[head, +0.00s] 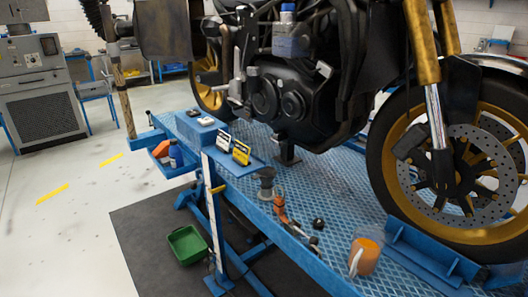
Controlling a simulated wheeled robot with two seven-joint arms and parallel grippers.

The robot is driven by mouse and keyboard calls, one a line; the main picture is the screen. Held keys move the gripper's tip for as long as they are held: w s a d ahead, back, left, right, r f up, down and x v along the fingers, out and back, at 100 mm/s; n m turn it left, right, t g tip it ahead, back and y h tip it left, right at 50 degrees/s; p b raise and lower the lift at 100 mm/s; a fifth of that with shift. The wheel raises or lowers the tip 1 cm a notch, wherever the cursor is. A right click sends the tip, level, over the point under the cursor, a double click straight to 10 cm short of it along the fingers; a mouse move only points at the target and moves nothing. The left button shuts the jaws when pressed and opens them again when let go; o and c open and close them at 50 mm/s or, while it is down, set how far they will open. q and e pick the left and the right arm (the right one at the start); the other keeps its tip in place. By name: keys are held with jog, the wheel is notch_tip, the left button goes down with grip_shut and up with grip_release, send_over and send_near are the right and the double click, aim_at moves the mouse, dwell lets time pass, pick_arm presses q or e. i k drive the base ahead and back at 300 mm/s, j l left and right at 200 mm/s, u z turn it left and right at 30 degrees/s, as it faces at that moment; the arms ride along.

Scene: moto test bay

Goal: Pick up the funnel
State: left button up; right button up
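A small dark grey object shaped like a funnel (266,183) stands on the blue lift platform, near its front edge and below the motorcycle's engine. It is small in the picture, so its exact shape is hard to make out. An orange and dark tool (281,208) lies just in front of it to the right. Neither of my grippers shows in the head view.
The motorcycle (285,95) stands on the blue lift platform (335,195). An orange jug (368,258) and a small black part (318,223) are to the right. Yellow and white boxes (241,152) stand left. A green bin (187,244) is on the floor.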

aim_at(267, 175)
jog(key=i+j+u, duration=0.4)
jog(key=j, duration=0.15)
jog(key=i+j+u, duration=0.25)
jog(key=j+u, duration=0.2)
jog(key=i+j+u, duration=0.4)
jog(key=i+j+z, duration=0.2)
jog(key=i, duration=0.35)
jog(key=i+j+z, duration=0.2)
jog(key=i, duration=0.35)
jog(key=i+z, duration=0.15)
jog(key=z, duration=0.35)
jog(key=i+z, duration=0.15)
jog(key=z, duration=0.35)
jog(key=i+j+z, duration=0.15)
jog(key=z, duration=0.35)
jog(key=i+j+z, duration=0.1)
jog(key=z, duration=0.4)
jog(key=j, duration=0.1)
